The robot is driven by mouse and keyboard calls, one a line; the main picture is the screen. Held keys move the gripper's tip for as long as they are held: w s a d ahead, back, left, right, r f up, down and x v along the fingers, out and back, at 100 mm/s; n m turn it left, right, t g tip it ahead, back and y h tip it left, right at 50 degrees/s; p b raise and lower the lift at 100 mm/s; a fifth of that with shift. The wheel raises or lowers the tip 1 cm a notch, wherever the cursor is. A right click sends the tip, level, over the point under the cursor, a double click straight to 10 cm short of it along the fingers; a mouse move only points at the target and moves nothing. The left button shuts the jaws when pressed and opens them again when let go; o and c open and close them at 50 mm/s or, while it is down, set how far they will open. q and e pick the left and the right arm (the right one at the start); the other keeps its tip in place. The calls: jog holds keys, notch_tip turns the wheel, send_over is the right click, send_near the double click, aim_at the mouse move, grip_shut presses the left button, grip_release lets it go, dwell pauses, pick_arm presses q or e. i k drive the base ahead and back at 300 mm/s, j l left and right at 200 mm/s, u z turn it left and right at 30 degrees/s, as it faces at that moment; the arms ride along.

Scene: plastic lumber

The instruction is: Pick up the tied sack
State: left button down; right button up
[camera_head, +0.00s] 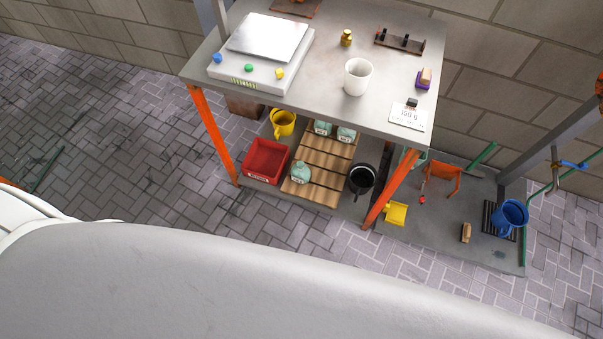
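Three small pale green, bundle-like items with labels are on the lower shelf under the table; they look like small tied sacks, but the ties are too small to make out. One sack (301,172) is at the front left of a slatted wooden board (325,161). A second sack (323,127) and a third sack (346,134) are side by side at its back, partly hidden by the tabletop edge. Neither of my grippers is in view.
A grey table (318,85) with orange legs holds a scale (262,58), a white cup (358,77) and a card (408,115). On the shelf, a red bin (266,160) is left of the board, a black pot (361,179) right. Brick paving lies open in front.

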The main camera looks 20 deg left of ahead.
aim_at(300, 173)
jog(key=i+l+u, duration=0.2)
jog(key=l+u, duration=0.25)
jog(key=l, duration=0.85)
jog(key=l+u, duration=0.4)
jog(key=l, duration=0.9)
